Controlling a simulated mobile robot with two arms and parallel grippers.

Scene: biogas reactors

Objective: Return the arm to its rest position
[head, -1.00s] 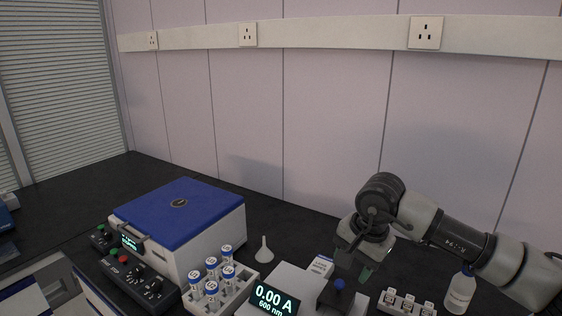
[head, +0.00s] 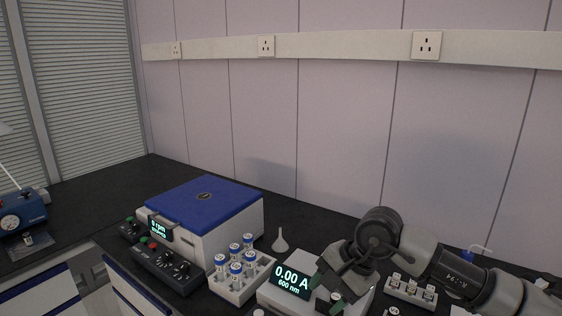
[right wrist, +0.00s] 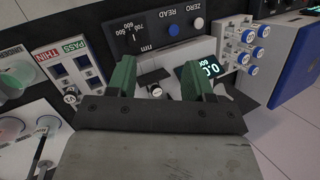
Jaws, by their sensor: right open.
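My right arm comes in from the right in the head view. Its gripper (head: 327,294) hangs low over the right part of the photometer (head: 278,298), hiding some of it. In the right wrist view the two green fingers (right wrist: 160,78) stand apart with nothing held between them. I cannot tell whether the fingers touch the photometer. My left gripper is not in view.
A tube rack (head: 233,287) with several blue-capped tubes and a blue-lidded centrifuge (head: 208,212) stand left of the photometer. A small funnel (head: 281,241) stands behind. A white holder (head: 411,291) is right of my gripper. A PASS/THIN tray (right wrist: 70,67) shows in the wrist view.

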